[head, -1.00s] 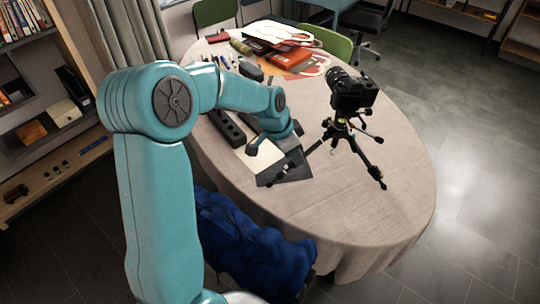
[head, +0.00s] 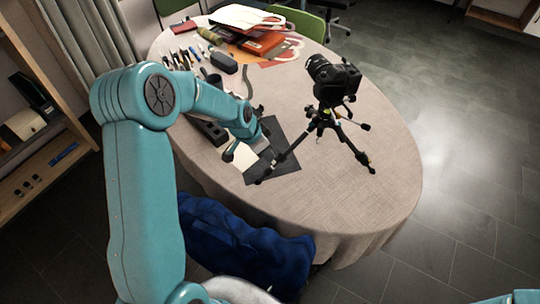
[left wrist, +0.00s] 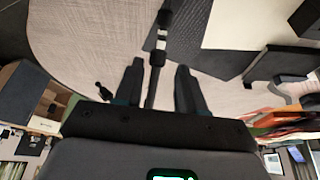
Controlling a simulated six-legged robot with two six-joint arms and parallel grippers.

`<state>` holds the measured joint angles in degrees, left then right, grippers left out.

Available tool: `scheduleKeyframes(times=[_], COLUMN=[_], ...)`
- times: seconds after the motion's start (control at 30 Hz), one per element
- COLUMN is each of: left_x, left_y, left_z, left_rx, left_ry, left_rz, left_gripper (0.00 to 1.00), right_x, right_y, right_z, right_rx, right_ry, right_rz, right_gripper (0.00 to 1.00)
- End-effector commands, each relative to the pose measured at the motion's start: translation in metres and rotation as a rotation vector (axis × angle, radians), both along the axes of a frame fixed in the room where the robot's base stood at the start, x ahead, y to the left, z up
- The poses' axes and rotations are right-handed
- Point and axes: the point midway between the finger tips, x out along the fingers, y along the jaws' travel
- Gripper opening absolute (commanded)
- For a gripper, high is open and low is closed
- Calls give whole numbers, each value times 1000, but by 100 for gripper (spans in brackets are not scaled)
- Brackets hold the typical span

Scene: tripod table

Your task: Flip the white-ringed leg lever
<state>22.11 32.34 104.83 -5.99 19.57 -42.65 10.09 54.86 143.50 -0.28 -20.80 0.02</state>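The black tripod (head: 322,118) stands on the table with a camera (head: 332,78) on top and its legs spread. One leg (head: 289,152) reaches toward the lower left over the dark mat. In the left wrist view this leg (left wrist: 153,82) runs up the picture and carries a white ring (left wrist: 161,40) between black collars. My left gripper (head: 248,143) is low over the table, left of that leg. In the left wrist view its two fingers (left wrist: 158,78) are apart with the leg showing between them; contact cannot be told. The lever's position is unclear. My right gripper is out of view.
The round table (head: 365,195) has a dark mat (head: 285,180) and pale paper (head: 243,158) under my left gripper. The table's front right is clear.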

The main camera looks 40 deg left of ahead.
Motion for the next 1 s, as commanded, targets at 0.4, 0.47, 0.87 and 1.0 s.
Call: scheduleKeyframes(times=[0.4,0.47,0.87,1.0], left_x=[26,27,28,28], left_y=[-5,-5,-4,-4], left_z=[-64,-67,-69,-69], left_rx=[1,2,2,2], left_ry=[1,0,-1,-1], left_rz=[4,4,4,4], left_gripper=[39,39,4,0], right_x=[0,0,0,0], right_y=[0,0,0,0], right_z=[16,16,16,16], right_rx=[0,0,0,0], right_ry=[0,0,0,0], right_rz=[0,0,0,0], right_gripper=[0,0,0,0])
